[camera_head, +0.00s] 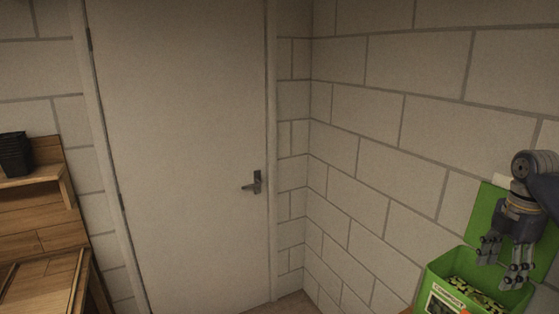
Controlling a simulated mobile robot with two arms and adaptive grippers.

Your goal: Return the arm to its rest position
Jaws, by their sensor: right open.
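My right arm comes in at the right edge of the head view. Its gripper (503,262) points down, with its fingers apart and nothing seen between them. It hangs in front of and over a green box (447,261) with its lid standing up behind. Part of the box is hidden behind the gripper and cut off by the bottom edge. My left gripper is not in view.
A closed white door (190,150) with a dark handle (254,184) stands in the middle. A wooden shelf unit (45,232) with a black pot (15,154) is at left. Pale block walls (400,110) surround the door. A little floor (290,304) shows below.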

